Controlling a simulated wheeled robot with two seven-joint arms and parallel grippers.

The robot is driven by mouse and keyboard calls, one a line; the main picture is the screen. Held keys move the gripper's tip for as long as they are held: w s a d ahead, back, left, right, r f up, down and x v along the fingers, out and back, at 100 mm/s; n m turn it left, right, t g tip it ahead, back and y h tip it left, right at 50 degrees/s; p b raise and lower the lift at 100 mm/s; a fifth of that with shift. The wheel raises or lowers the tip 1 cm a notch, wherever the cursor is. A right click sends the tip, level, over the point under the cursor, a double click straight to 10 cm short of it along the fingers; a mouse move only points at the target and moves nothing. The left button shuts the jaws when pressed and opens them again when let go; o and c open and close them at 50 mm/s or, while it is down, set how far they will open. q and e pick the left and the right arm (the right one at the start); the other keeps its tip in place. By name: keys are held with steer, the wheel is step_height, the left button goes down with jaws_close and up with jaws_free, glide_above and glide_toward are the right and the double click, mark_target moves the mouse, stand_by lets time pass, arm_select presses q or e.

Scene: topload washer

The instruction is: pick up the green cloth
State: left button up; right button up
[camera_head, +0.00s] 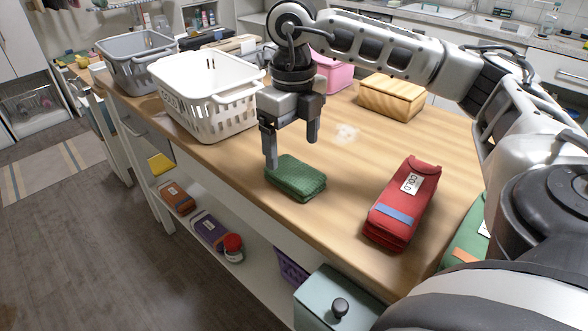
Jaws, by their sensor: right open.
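The green cloth (296,178) lies folded on the wooden table, close to its front edge. My right gripper (291,152) hangs over the table with its fingers pointing down. It is open, and nothing shows between its fingers. Its left finger appears beside the far left corner of the cloth; its right finger appears above and behind the cloth. I cannot tell whether either finger touches the cloth. My left gripper does not show.
A white basket (208,97) stands left of the gripper, with a grey basket (138,61) behind it. A red bag labelled COLD (403,204) lies to the right. A wooden box (391,97) and a pink bin (331,72) stand behind. Bare tabletop (352,165) lies between cloth and red bag.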

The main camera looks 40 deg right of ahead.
mark_target(294, 168)
step_height(294, 168, down, 6)
steer(key=shift+s+d+f+p, duration=0.1)
steer(key=shift+d+f+p, duration=0.05)
steer(key=shift+f+p, duration=0.15)
steer(key=shift+r, duration=0.1)
steer(key=c, duration=1.1)
